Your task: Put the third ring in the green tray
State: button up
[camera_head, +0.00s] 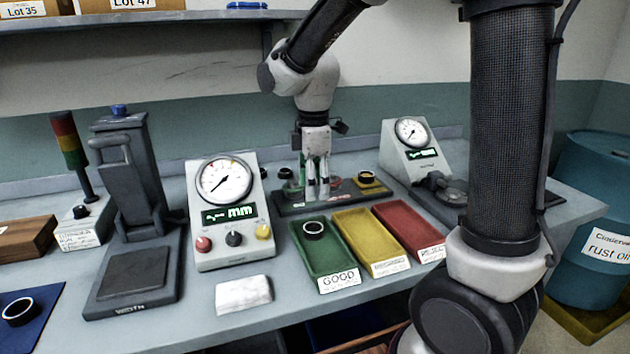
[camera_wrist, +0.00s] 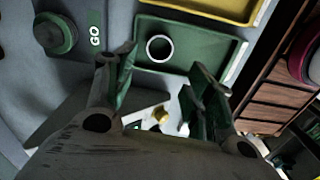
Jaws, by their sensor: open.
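The green tray (camera_head: 328,262) marked GOOD sits mid-bench with one dark ring (camera_head: 313,228) lying near its far end. In the wrist view the green tray (camera_wrist: 205,52) and that ring (camera_wrist: 160,48) show beyond the fingers. Another dark ring (camera_head: 18,309) lies on the blue mat (camera_head: 45,318) at far left. My gripper (camera_head: 318,190) is over the dark fixture behind the trays, fingers pointing down. In the wrist view my gripper (camera_wrist: 163,72) has its fingers apart, with no ring seen between them. I cannot tell which ring is the third.
Yellow (camera_head: 370,240) and red (camera_head: 410,232) trays stand right of the green one. A dial gauge with buttons (camera_head: 230,215), a press (camera_head: 135,190) and a white block (camera_head: 243,294) are left. The dark fixture (camera_head: 295,204) holds round green, red and yellow pieces. Another gauge (camera_head: 405,150) stands right.

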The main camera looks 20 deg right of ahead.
jog(key=s+d+r+m+t, duration=0.2)
jog(key=s+d+r+m, duration=0.2)
jog(key=s+d+m, duration=0.3)
jog(key=s+d+r+m+t, duration=0.2)
jog(key=s+d+r+m, duration=0.2)
jog(key=s+d+m, duration=0.3)
jog(key=s+m, duration=0.2)
jog(key=s, duration=0.3)
jog(key=shift+d+r+m, duration=0.3)
jog(key=shift+d+m, duration=0.1)
